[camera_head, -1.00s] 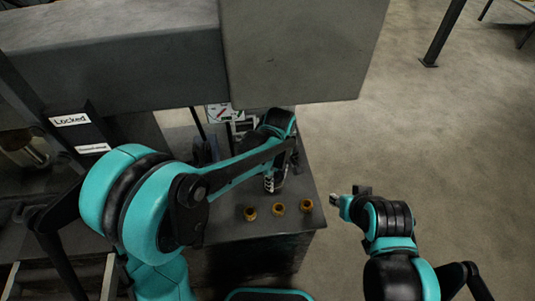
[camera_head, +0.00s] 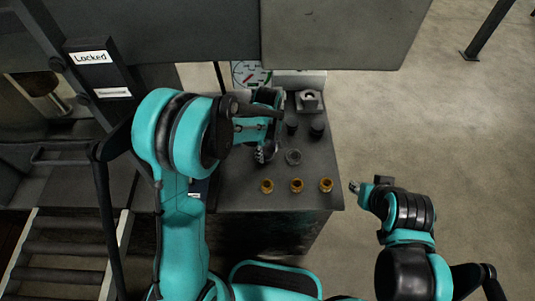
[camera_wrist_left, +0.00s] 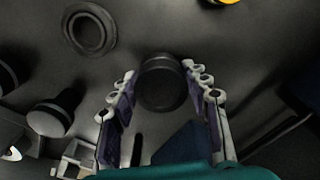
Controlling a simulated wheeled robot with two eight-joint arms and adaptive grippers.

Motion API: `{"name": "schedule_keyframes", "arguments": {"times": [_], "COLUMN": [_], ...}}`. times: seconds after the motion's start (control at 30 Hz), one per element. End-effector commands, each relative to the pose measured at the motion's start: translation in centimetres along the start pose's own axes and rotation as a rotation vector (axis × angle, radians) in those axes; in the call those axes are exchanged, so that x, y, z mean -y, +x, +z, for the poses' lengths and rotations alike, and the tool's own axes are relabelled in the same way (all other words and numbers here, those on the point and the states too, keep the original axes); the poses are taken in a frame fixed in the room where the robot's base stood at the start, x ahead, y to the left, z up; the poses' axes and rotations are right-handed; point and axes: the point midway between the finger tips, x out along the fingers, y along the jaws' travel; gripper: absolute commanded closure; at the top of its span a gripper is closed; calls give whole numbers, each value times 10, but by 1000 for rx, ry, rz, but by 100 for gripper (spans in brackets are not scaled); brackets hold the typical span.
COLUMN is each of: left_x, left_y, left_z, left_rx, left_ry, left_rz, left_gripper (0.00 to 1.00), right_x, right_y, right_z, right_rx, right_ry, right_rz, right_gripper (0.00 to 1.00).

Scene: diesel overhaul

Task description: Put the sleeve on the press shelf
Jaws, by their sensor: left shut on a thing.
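A dark round cylindrical piece (camera_wrist_left: 162,82), which I take to be the sleeve, sits between the fingers of my left gripper in the left wrist view. My left gripper (camera_head: 263,155) is shut on it, over the dark bench top (camera_head: 240,190). In the head view the gripper and forearm mostly hide the piece. A press-like frame carrying a "Locked" label (camera_head: 91,57) stands at the left, with a dark shelf-like surface (camera_head: 60,155) beside it. I cannot tell surely whether that is the press shelf. My right gripper (camera_head: 368,187) is off the bench's right side; its jaw state is unclear.
Several small parts stand near the gripper: brass pieces (camera_head: 297,185) along the front edge, a grey ring (camera_head: 293,157), black cylinders (camera_head: 316,130) and a grey block (camera_head: 308,101). A dial panel (camera_head: 250,74) is behind. Open floor lies right.

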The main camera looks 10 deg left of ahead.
Motion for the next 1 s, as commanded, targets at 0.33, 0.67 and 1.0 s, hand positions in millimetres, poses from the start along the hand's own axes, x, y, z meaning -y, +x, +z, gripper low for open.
{"name": "schedule_keyframes", "arguments": {"times": [0.33, 0.67, 1.0], "left_x": [0, 0, 0], "left_y": [9, 11, -13], "left_z": [0, 0, 0], "left_rx": [0, 0, 0], "left_ry": [0, 0, 0], "left_rz": [0, 0, 0], "left_gripper": [96, 32, 32], "right_x": [0, 0, 0], "right_y": [4, 5, -4], "right_z": [2, 4, -3], "right_rx": [0, 0, 0], "right_ry": [0, 0, 0], "right_rz": [0, 0, 0], "right_gripper": [66, 66, 66]}}
